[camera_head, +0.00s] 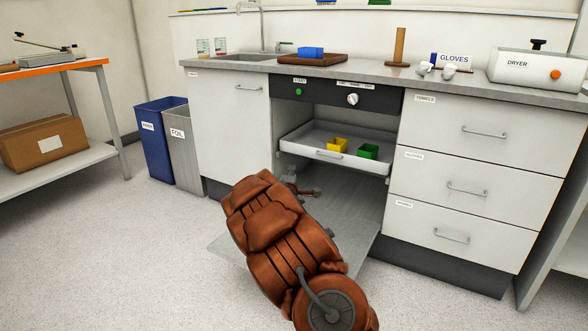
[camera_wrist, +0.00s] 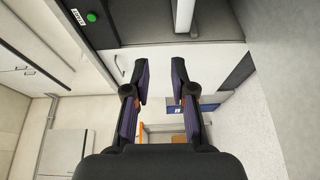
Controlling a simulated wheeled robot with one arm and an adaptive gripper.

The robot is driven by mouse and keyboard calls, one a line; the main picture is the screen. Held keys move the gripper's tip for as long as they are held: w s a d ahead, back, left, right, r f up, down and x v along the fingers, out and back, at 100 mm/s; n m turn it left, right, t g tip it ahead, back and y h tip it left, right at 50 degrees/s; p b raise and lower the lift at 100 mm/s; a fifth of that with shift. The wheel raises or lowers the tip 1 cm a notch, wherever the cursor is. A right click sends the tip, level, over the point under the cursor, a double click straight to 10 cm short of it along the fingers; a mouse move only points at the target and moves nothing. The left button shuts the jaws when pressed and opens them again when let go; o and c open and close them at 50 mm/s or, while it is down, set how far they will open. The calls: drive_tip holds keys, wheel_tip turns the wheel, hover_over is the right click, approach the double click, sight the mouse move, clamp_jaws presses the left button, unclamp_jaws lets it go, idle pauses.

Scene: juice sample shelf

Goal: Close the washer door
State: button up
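The washer is built in under the counter, with a dark control panel (camera_head: 335,95) above its opening. Its door (camera_head: 228,247) is folded down and lies low in front of the opening, partly hidden by my arm. A rack (camera_head: 292,141) inside holds a yellow cup (camera_head: 337,145) and a green cup (camera_head: 368,151). My gripper (camera_head: 303,189) is in front of the opening, above the lowered door and below the rack. In the wrist view my gripper (camera_wrist: 160,82) has its two fingers apart with nothing between them. Whether it touches the door cannot be told.
A drawer cabinet (camera_head: 447,184) stands right of the washer and a white cabinet (camera_head: 228,135) left of it. A blue bin (camera_head: 160,140) and a grey bin (camera_head: 184,150) stand further left, near an orange-edged table (camera_head: 60,67). The floor (camera_head: 110,250) at front left is clear.

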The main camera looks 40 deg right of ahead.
drive_tip(key=v, duration=0.7)
idle(0.3)
